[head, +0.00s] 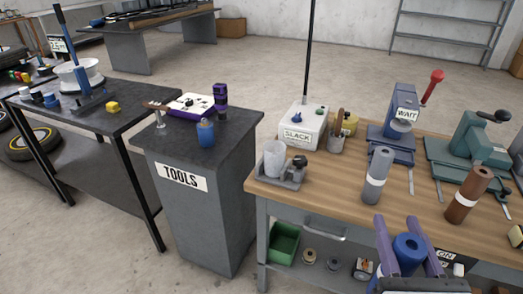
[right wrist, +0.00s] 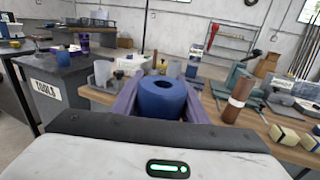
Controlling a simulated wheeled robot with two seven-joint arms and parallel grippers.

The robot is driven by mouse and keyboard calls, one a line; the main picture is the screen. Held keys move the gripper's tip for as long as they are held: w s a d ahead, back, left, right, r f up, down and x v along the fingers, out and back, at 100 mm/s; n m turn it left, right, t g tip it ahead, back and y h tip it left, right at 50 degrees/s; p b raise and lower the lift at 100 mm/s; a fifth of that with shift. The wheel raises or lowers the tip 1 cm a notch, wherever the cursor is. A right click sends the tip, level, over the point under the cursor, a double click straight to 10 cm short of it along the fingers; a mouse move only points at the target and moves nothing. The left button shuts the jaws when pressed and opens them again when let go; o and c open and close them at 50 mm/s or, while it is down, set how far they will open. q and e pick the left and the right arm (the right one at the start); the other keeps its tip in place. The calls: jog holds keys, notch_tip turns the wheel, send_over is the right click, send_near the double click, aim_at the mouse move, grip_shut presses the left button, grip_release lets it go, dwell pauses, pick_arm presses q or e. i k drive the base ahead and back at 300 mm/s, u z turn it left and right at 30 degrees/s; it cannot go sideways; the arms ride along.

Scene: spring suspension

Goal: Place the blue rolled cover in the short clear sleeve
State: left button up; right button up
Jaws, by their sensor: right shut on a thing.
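The blue rolled cover (head: 409,250) is a short thick roll with a dark hole in its top end. My right gripper (head: 398,228) is shut on it, with a purple finger on either side. The roll (right wrist: 162,98) stands roughly upright between the fingers in the right wrist view. A short clear sleeve (head: 274,158) stands on a small grey holder at the left end of the wooden bench, beyond and to the left of my right gripper. It looks empty. My left gripper is not in view.
A grey-blue roll (head: 376,176) and a brown roll (head: 468,194), both with white bands, stand on the wooden bench (head: 330,187). The SLACK box (head: 302,127) is behind the sleeve.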

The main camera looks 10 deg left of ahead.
aim_at(273, 170)
jog(key=u, duration=1.9)
jog(key=i, duration=0.9)
jog(key=z, duration=1.4)
